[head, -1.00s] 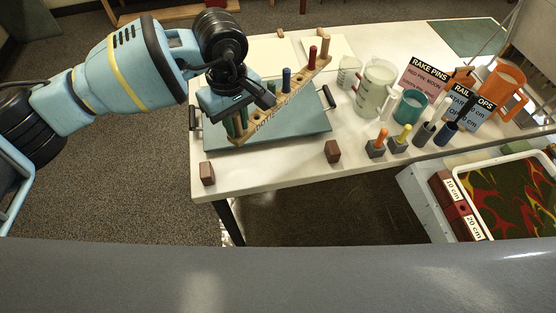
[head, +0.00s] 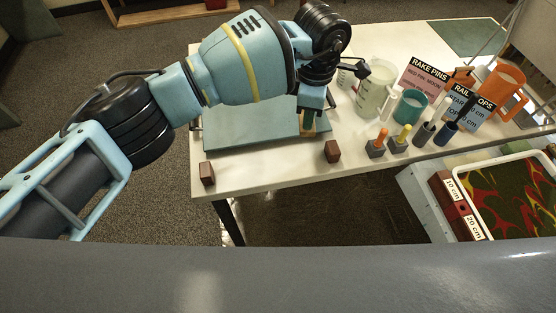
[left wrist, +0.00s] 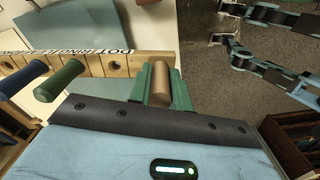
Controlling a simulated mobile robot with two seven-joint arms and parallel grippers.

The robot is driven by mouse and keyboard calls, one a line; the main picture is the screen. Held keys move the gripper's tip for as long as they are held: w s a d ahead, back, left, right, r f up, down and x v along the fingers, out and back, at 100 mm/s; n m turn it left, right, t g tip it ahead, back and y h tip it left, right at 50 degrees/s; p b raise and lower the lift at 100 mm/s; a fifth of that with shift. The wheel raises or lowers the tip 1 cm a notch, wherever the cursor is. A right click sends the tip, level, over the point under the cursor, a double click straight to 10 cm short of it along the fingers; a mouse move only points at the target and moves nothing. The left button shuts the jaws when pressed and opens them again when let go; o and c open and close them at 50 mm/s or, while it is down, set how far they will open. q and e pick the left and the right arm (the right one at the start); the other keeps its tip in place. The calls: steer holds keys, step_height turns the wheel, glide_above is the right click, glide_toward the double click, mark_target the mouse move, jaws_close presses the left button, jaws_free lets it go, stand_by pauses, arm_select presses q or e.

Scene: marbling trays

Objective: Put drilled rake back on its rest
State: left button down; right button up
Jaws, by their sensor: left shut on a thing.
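The drilled rake is a pale wooden bar with lettering, a row of holes and coloured pegs. In the left wrist view the rake (left wrist: 128,64) runs across to the left, with a blue and a green peg beside the gripper. My left gripper (left wrist: 161,85) is shut on the rake's brown peg between green finger pads. In the head view the left gripper (head: 308,122) is over the right part of the teal tray (head: 240,132). Only a small wooden patch of the rake shows there; my arm hides the rest. I cannot make out which object is the rest.
Two brown blocks (head: 207,174) (head: 332,151) stand along the table's front edge. To the right are small stands with coloured handles (head: 375,148), a pale jug (head: 374,92), a teal cup (head: 410,106), printed signs (head: 428,78) and an orange jug (head: 499,90).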

stand_by(0.5)
arm_select(q)
steer(key=s+a+m, duration=0.5)
steer(key=a, duration=0.4)
steer(key=s+a+m, duration=0.4)
steer(key=a+m, duration=0.1)
steer(key=a, duration=0.4)
steer(key=s+a+r+m, duration=0.1)
steer(key=s+a+m, duration=0.4)
steer(key=a, duration=0.5)
steer(key=shift+s+m, duration=0.35)
steer(key=shift+m, duration=0.05)
steer(key=shift+d, duration=0.15)
